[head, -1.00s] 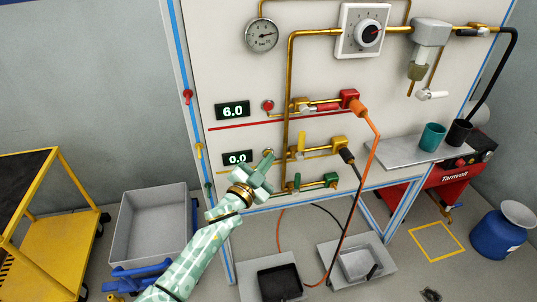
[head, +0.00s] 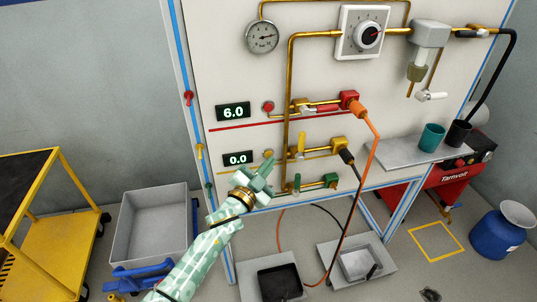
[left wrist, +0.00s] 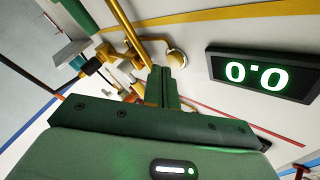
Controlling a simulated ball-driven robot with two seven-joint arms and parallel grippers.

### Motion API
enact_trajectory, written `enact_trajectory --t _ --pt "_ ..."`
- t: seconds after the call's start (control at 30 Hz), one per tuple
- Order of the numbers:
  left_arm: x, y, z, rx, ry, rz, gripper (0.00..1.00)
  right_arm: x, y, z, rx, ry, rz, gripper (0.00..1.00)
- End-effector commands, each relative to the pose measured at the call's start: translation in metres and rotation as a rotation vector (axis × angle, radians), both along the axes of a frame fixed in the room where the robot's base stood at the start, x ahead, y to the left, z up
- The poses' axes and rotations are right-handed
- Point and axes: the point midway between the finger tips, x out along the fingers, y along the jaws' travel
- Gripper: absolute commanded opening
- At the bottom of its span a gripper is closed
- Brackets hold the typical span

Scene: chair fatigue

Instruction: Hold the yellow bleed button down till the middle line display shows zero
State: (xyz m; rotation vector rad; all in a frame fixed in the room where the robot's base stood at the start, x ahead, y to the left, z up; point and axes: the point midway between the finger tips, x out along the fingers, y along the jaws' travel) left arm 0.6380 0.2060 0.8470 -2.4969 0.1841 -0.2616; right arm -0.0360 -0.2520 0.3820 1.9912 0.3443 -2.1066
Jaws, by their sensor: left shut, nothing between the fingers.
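The middle line display (head: 237,158) reads 0.0, and it also shows 0.0 in the left wrist view (left wrist: 262,75). The yellow bleed button (head: 267,153) is on the panel to its right, on the middle line. The button also shows in the left wrist view (left wrist: 177,57), just beyond the fingertips. My left gripper (head: 266,166) is shut and empty. Its tips are just below the button in the head view and look apart from it. My right gripper is out of view.
The upper display (head: 233,112) reads 6.0 beside a red button (head: 268,107). A yellow valve handle (head: 301,145) and an orange hose (head: 375,130) are to the right. A grey bin (head: 150,228) and a yellow cart (head: 50,225) stand at the left.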

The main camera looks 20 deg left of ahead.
Motion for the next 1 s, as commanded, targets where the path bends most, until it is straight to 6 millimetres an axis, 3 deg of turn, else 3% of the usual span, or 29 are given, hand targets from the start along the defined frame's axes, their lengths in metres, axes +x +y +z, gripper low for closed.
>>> enact_trajectory --t 0.47,1.0 --pt "-0.007 -0.005 0.0 -0.001 0.0 0.0 0.0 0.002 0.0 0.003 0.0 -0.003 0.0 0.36" --pt "-0.045 -0.03 0.0 0.0 0.0 0.0 0.0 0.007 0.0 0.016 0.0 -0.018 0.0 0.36"
